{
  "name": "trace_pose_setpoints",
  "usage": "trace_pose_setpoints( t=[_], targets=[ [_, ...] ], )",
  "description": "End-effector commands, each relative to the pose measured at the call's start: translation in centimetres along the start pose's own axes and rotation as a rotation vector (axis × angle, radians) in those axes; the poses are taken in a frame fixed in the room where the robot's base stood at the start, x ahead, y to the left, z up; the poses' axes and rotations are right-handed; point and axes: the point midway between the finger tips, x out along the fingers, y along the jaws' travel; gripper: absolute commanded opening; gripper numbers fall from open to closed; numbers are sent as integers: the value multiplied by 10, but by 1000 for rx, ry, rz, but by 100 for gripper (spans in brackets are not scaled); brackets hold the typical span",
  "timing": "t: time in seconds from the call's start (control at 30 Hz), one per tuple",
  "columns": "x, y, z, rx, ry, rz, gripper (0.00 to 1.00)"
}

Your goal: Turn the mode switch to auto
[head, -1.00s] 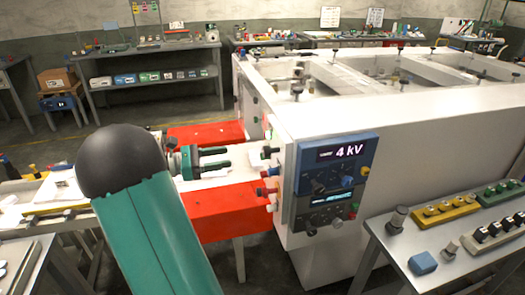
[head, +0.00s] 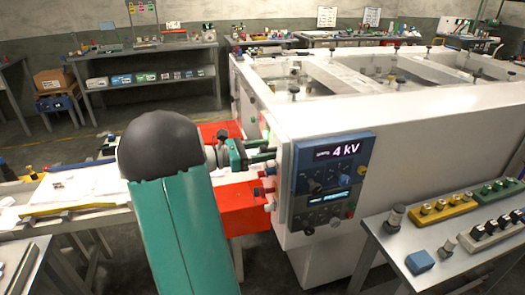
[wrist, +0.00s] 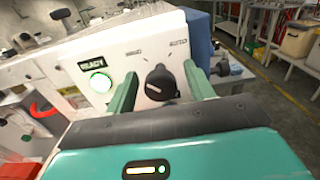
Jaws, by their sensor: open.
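The mode switch (wrist: 160,85) is a black rotary knob on a white panel in the wrist view. An AUTO label (wrist: 179,42) sits up and right of it; another label, too blurred to read, is up and left. The knob's narrow end points roughly upward; I cannot tell its exact setting. My gripper (wrist: 161,80) is open, its green fingers on either side of the knob with gaps showing. In the head view, my gripper (head: 264,153) is at the left face of the white machine (head: 430,140); the knob is not discernible there.
A READY sign (wrist: 97,62) and a lit green round button (wrist: 101,83) are left of the knob. A blue control box (head: 333,163) reading 4 kV is on the machine's front. A grey bench (head: 385,250) stands right.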

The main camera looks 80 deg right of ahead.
Motion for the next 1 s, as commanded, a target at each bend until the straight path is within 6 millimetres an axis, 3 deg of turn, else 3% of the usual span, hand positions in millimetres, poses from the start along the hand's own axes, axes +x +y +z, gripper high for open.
trace_pose_setpoints(
  t=[0.17, 0.4, 0.77, 1.0],
  targets=[
    [0, 0, 0, 0, 0, 0, 53],
    [0, 0, 0, 0, 0, 0, 10],
    [-1, 0, 0, 40, 0, 1, 10],
    [-2, 0, 0, 167, -1, 3, 10]
  ],
)
